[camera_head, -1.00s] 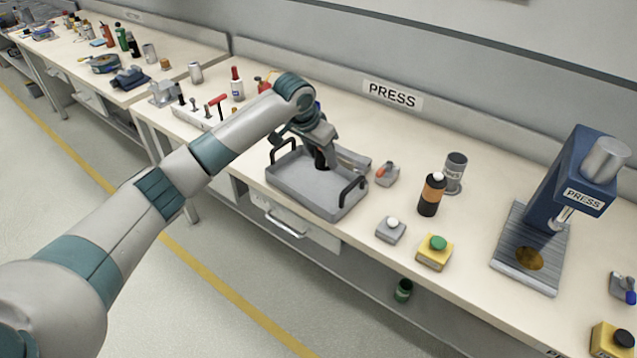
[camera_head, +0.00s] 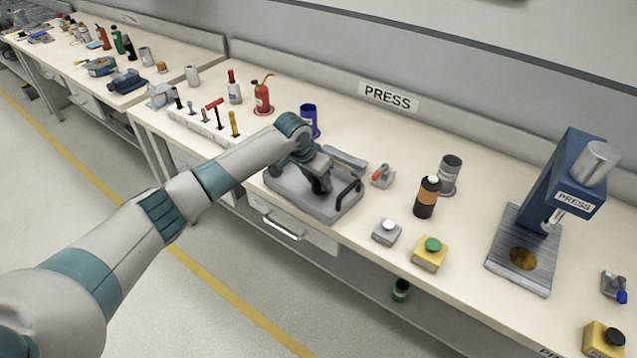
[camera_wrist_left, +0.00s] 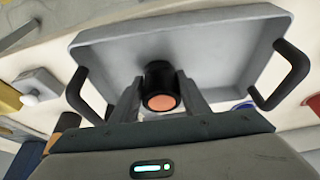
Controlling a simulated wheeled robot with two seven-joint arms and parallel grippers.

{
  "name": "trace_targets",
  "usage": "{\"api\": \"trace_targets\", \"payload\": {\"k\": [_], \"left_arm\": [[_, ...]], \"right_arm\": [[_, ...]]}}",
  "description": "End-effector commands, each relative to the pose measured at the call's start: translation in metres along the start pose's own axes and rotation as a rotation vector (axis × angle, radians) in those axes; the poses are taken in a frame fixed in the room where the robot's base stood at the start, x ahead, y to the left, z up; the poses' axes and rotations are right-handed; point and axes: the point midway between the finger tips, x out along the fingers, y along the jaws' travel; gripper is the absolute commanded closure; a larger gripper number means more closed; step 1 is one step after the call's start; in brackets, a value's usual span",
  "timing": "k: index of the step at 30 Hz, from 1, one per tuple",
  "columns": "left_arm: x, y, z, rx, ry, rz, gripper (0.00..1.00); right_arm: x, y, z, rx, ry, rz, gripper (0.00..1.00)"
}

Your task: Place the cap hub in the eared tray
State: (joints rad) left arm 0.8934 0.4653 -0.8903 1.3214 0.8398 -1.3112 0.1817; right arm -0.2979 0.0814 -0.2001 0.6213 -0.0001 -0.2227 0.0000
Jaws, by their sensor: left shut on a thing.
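The eared tray (camera_head: 290,203) is a grey shallow tray with two dark upright handles on the bench. It also shows in the left wrist view (camera_wrist_left: 110,50). My left gripper (camera_head: 320,190) is over the tray and low, near its floor. In the left wrist view my left gripper (camera_wrist_left: 160,95) is shut on the cap hub (camera_wrist_left: 160,78), a black cylinder with a copper-coloured end face. The hub is over the tray's inside; I cannot tell whether it touches the floor. My right gripper is not in view.
A grey block with an orange lever (camera_head: 382,176), a black bottle with an orange band (camera_head: 427,197) and a yellow box with a green button (camera_head: 430,253) stand right of the tray. A blue press (camera_head: 560,190) is further right. A tool rack (camera_head: 205,122) is at left.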

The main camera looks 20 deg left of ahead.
Motion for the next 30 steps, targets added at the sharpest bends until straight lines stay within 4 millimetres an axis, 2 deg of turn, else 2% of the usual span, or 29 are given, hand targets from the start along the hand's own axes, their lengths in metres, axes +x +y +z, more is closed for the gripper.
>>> {"api": "trace_targets", "payload": {"k": [5,16,17,19,30], "left_arm": [[0.011,0.0,0.004,0.0,0.003,0.0,0.9],[0.014,0.0,0.005,0.0,0.003,-0.001,0.9],[0.015,0.0,0.006,0.0,0.001,-0.001,0.56],[0.015,0.0,0.006,0.0,0.001,-0.001,0.4],[0.013,0.0,0.005,0.0,0.002,-0.001,0.4]], "right_arm": [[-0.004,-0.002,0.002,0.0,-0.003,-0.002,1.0],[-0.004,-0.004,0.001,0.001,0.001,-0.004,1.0],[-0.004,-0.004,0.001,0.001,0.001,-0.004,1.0],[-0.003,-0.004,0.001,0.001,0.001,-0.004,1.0],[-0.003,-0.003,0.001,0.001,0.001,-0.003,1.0]]}}
